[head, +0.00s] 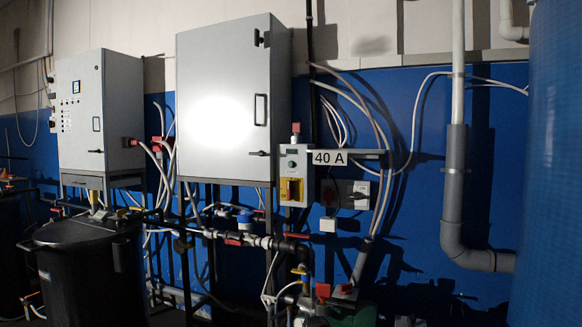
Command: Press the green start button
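A small grey control box (294,162) hangs on the wall to the right of the large cabinet, left of the "40 A" label. A small dark greenish spot (292,151) shows on its upper face. I cannot tell whether it is the green start button or a display. A red and yellow switch (292,189) sits on its lower face. The left cabinet also carries a small screen and several tiny buttons (66,114), too small to tell their colours. My gripper is not in view.
The large grey cabinet (222,130) stands on legs in the middle. A black lidded bin (92,268) stands at lower left. Pipes and valves (262,241) run below the cabinets. A big blue tank (548,170) fills the right edge. A grey pipe (455,190) runs down the wall.

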